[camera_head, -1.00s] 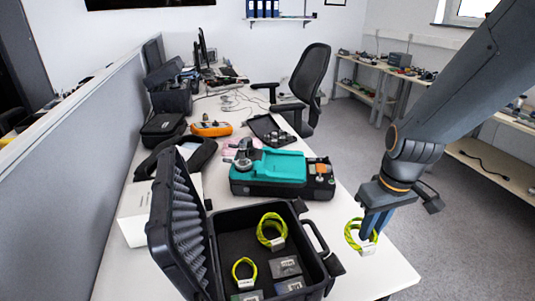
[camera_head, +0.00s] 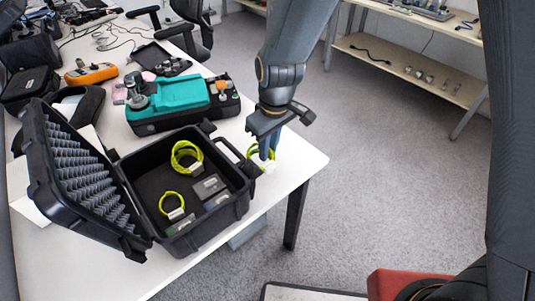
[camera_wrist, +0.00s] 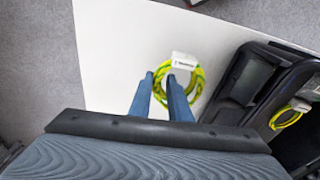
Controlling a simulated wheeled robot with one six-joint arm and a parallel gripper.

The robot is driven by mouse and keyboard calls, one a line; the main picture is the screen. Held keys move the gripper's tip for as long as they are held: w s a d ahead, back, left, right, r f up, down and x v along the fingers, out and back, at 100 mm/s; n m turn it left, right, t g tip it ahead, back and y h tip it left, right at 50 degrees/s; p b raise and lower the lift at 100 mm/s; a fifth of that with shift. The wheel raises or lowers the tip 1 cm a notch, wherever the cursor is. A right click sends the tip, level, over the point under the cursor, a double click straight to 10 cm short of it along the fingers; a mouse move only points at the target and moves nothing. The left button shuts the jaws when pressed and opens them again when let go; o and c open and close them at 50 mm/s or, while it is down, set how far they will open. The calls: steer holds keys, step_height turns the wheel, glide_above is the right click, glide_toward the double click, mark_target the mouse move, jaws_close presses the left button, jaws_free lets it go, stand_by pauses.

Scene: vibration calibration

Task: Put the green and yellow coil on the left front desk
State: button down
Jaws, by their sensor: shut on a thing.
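A green and yellow coil (camera_head: 254,151) with a white label hangs in my gripper (camera_head: 267,154), just right of the open black case, by the near right corner of the white desk (camera_head: 301,165). The gripper's blue fingers are shut on it. In the wrist view the coil (camera_wrist: 198,79) shows around and beyond the fingertips (camera_wrist: 164,76), its white label at the top, above the white desk surface. I cannot tell whether the coil touches the desk.
The open black case (camera_head: 222,215) holds two more green-yellow coils (camera_head: 187,156) and small grey boxes. A teal-topped device (camera_head: 182,97) stands behind it. An orange instrument (camera_head: 91,73) lies farther back. A shelf (camera_head: 408,66) stands at the back right. A red object (camera_head: 400,281) is at the bottom.

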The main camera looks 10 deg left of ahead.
mark_target(272, 156)
steer(key=shift+f, duration=1.35)
steer(key=shift+f, duration=0.1)
steer(key=c, duration=1.7)
jaws_free()
steer(key=shift+o, duration=0.3)
step_height(272, 156, up, 12)
steer(key=d, duration=0.1)
steer(key=s+d+m, duration=0.3)
steer(key=d, duration=0.5)
steer(key=s+d+m, duration=0.3)
steer(key=d+m, duration=0.1)
steer(key=d, duration=0.5)
steer(key=s+d+m+h, duration=0.1)
steer(key=s+d+m, duration=0.2)
steer(key=d, duration=0.6)
steer(key=shift+s+d+f+m+g, duration=0.15)
steer(key=shift+s+f+m+g, duration=0.2)
steer(key=shift+s, duration=0.2)
